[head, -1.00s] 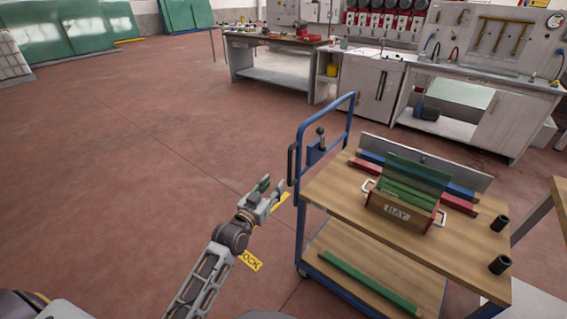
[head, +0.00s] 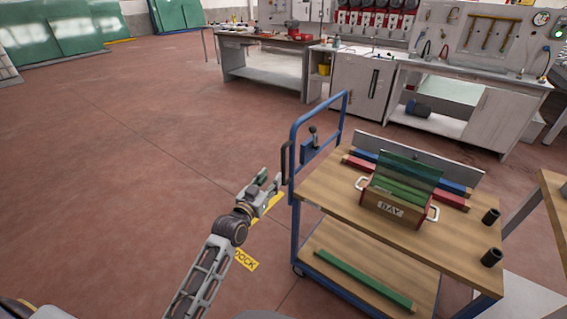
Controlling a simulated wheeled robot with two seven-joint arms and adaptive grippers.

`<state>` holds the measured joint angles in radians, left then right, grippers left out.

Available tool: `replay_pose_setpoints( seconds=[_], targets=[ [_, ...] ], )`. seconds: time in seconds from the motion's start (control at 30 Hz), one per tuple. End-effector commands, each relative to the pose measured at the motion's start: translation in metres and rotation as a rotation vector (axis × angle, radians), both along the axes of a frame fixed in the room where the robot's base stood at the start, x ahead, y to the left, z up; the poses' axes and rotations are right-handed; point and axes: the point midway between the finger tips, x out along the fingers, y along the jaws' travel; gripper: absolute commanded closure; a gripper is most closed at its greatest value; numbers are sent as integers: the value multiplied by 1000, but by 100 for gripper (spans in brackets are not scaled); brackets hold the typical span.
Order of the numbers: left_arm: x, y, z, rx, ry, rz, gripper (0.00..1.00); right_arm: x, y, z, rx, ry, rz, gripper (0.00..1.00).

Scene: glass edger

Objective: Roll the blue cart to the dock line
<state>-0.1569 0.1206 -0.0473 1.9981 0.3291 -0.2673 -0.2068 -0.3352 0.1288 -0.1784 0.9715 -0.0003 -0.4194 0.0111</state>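The blue cart (head: 296,237) stands at right centre, with wooden decks and a blue push frame on its left end. A dark upright grip (head: 284,162) is on the frame's left side, and a lever (head: 313,137) is on a blue plate inside it. My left gripper (head: 272,181) is just left of the dark grip, its fingers apart and nothing between them; I see no clear contact. The yellow dock line (head: 266,210) shows partly on the floor behind my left gripper, with a yellow DOCK label (head: 246,260) nearer me. My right gripper is out of view.
The cart's top deck carries a BAY box (head: 390,209) with green panes, coloured bars and two dark cups (head: 491,217). A green bar (head: 362,279) lies on the lower deck. Workbenches (head: 362,85) stand behind. A wooden table (head: 553,190) is at right. Floor at left is clear.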

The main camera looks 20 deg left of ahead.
Motion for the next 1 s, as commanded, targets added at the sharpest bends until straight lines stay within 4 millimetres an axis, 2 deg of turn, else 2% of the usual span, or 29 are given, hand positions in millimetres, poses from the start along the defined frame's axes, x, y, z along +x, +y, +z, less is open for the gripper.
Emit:
replay_pose_setpoints(
  seconds=[0.63, 1.0],
  targets=[
    [51, -8, 0, 0, 0, 0, 61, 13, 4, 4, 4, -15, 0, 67],
    [80, -12, 0, 1, 0, 0, 61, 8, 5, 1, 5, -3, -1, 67]
  ],
)
